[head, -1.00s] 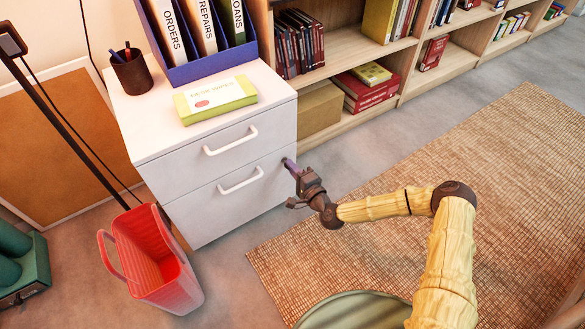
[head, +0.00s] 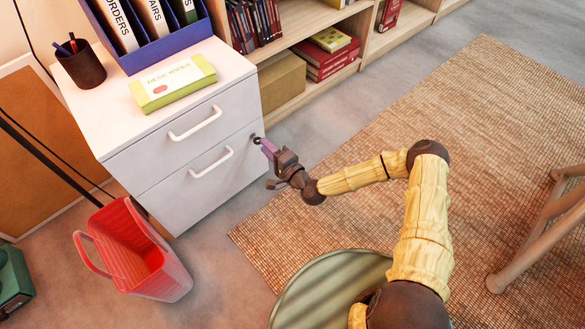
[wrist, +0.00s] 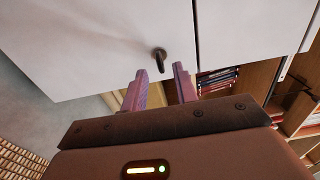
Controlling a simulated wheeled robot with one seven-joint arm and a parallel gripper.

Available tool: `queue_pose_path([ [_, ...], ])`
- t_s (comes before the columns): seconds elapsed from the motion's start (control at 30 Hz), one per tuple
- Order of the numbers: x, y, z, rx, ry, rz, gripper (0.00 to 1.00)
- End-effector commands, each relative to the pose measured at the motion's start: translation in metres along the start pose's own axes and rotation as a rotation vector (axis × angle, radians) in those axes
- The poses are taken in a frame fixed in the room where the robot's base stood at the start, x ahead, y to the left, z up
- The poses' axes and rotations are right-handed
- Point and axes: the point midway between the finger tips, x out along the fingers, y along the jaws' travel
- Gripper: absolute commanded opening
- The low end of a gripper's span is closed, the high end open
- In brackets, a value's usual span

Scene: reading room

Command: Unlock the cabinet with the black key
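The white two-drawer cabinet (head: 150,160) stands at left in the head view. Its front fills the top of the wrist view (wrist: 90,40). A dark round lock (head: 256,140) sits at the right edge of its front, near the top of the lower drawer. In the wrist view a small dark key-like piece (wrist: 160,64) sticks out from the lock. My gripper (wrist: 160,69) has its two purple fingers apart, one on each side of that piece, with a gap to both. In the head view my gripper (head: 264,145) is right before the lock. Both drawers look shut.
A desk wipes box (head: 172,82), pen cup (head: 82,66) and blue file holder (head: 150,45) stand on the cabinet. A red basket (head: 140,260) is at its left. A bookshelf (head: 300,95) is behind. A wooden stool or chair (head: 540,235) stands right on the rug.

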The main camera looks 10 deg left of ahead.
Motion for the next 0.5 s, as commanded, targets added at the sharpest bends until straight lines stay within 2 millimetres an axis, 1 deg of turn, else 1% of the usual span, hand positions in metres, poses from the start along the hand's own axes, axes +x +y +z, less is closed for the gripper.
queue_pose_path([
  [0.03,-0.010,-0.004,-0.001,0.003,0.002,0.002,0.29],
  [0.13,-0.030,-0.004,-0.001,0.004,0.002,0.002,0.29],
  [0.5,-0.105,-0.003,-0.001,0.003,0.004,0.003,0.29],
])
